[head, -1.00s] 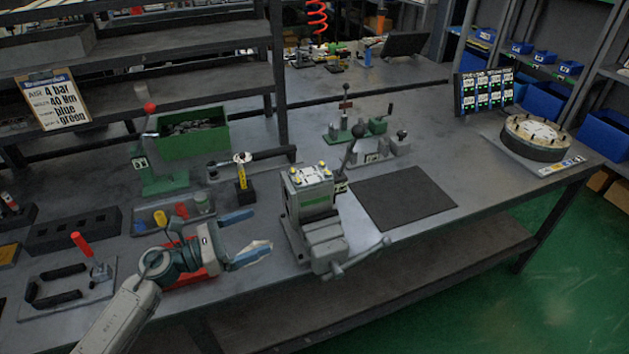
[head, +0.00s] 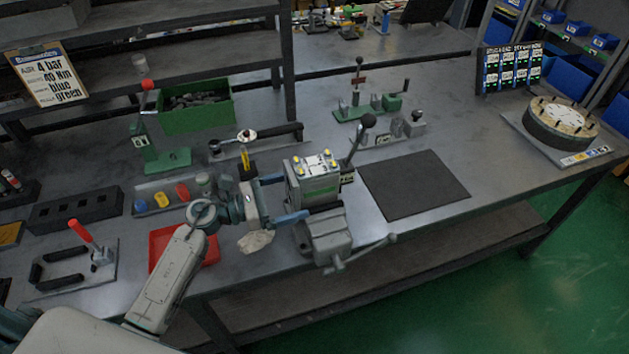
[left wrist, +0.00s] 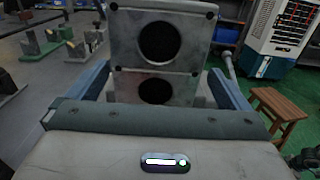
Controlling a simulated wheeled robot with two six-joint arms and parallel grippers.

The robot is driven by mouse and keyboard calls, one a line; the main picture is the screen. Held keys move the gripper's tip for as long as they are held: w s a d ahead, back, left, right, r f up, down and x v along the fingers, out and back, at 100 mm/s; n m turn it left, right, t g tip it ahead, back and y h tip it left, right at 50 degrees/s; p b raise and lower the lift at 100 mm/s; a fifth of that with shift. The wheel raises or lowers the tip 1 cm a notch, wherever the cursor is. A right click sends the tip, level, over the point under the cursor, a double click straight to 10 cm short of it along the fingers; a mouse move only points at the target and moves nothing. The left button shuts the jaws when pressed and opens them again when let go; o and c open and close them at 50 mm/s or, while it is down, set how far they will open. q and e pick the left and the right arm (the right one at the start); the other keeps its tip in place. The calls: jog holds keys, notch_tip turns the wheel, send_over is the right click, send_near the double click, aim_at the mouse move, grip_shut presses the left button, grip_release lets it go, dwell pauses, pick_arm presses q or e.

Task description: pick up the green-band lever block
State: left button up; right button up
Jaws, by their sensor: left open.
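The green-band lever block (head: 318,186) is a grey block with a green band on its side and yellow fittings on top. It sits upright in the grey bench vise (head: 330,237). A black-knobbed lever rises at its right side. My left gripper (head: 294,198) is open at the block's left side, one blue finger toward the back and one toward the front. In the left wrist view, the block's face with two round dark holes (left wrist: 157,75) stands between the open fingers (left wrist: 160,88). I cannot tell whether the fingers touch it. My right gripper is not in view.
A red tray (head: 160,243) lies left of the vise, partly behind my arm. A dark mat (head: 413,186) lies clear to the right. The bench's front edge is close.

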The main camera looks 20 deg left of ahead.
aim_at(308, 187)
pick_arm(q)
jog(key=p+x, duration=0.1)
jog(key=x, duration=0.2)
jog(key=p+x, duration=0.1)
jog(key=shift+w+r+p, duration=0.3)
jog(key=shift+w+d+f, duration=0.1)
jog(key=shift+d+f, duration=0.05)
jog(key=shift+d, duration=0.15)
jog(key=shift+c, duration=0.2)
jog(key=c, duration=1.8)
jog(key=shift+c, duration=1)
jog(key=shift+r, duration=0.3)
